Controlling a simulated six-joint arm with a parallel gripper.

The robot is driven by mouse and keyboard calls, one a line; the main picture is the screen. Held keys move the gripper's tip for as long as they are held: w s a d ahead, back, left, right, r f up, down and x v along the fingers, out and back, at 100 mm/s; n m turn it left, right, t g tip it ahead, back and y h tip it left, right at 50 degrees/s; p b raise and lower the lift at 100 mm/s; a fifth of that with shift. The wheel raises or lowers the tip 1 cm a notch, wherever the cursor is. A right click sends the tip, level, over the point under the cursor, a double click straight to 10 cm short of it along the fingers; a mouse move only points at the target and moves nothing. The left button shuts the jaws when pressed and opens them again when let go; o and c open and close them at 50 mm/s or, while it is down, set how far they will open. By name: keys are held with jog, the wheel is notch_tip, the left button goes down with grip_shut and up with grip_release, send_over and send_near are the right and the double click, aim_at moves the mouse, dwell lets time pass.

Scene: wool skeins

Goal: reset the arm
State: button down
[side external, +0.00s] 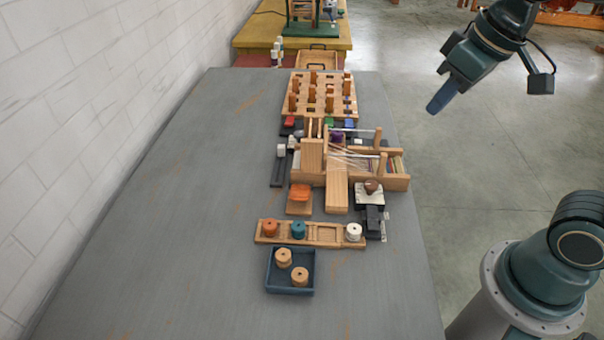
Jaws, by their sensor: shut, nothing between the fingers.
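My gripper (437,104) is at the upper right, raised and off the right edge of the grey table (190,210). Its fingers point down and to the left. It is shut and holds nothing. It is well apart from everything on the table.
On the table are a wooden peg rack (320,96), a wooden loom (337,190), a wooden strip (322,234) with orange, teal and white skeins, and a blue tray (291,290) with two tan skeins. A white brick wall (110,100) runs along the left. The table's left part is clear.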

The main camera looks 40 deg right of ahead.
jog(key=s+d+t, duration=0.1)
jog(key=s, duration=0.7)
jog(key=shift+d+f+m, duration=0.2)
jog(key=shift+f+m, duration=0.1)
dwell(0.6)
